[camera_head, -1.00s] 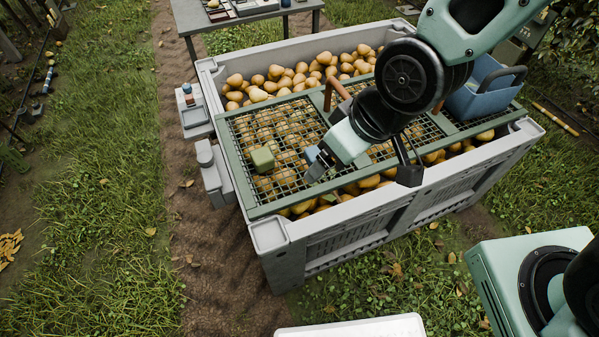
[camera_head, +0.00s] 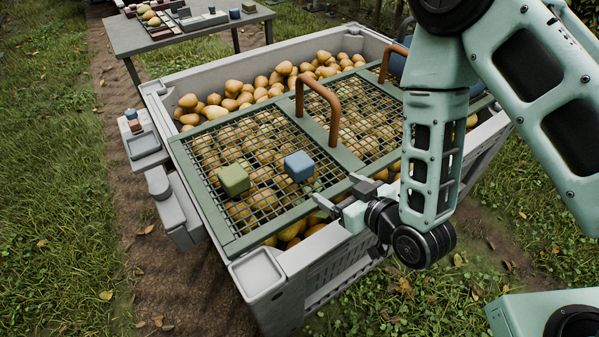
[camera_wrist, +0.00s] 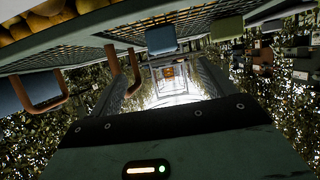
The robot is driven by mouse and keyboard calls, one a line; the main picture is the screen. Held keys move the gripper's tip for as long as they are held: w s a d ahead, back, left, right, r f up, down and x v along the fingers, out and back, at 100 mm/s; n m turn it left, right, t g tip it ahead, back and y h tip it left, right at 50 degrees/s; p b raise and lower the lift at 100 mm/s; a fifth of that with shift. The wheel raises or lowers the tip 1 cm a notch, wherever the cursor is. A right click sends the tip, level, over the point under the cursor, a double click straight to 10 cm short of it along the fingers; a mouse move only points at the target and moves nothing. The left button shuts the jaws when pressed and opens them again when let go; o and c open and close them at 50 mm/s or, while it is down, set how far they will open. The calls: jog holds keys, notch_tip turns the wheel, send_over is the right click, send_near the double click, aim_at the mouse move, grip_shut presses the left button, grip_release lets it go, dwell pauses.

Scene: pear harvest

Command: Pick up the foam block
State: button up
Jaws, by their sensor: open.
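Two small blocks rest on the green mesh grate (camera_head: 232,246) over the pear bin: an olive-green block (camera_head: 233,179) and a blue block (camera_head: 299,166) to its right. I cannot tell from looks which one is foam. My gripper (camera_head: 338,200) is open and empty at the grate's front edge, to the lower right of the blue block and apart from it. In the wrist view the blue block (camera_wrist: 160,40) shows near the top middle, with the green block (camera_wrist: 227,28) to its right.
Brown arched handles (camera_head: 320,92) stand up from the grate behind the blocks. Pears (camera_head: 205,102) fill the grey bin (camera_head: 160,108) below. Small trays (camera_head: 143,144) hang on the bin's left side. A table with items (camera_head: 190,36) stands behind.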

aim_at(307, 171)
jog(key=b+x, duration=0.8)
jog(key=x, duration=0.3)
jog(key=shift+a+f+b, duration=0.15)
jog(key=shift+b, duration=0.25)
jog(key=b+x, duration=0.1)
jog(key=x, duration=0.4)
jog(key=shift+a, duration=0.2)
jog(key=c, duration=1.1)
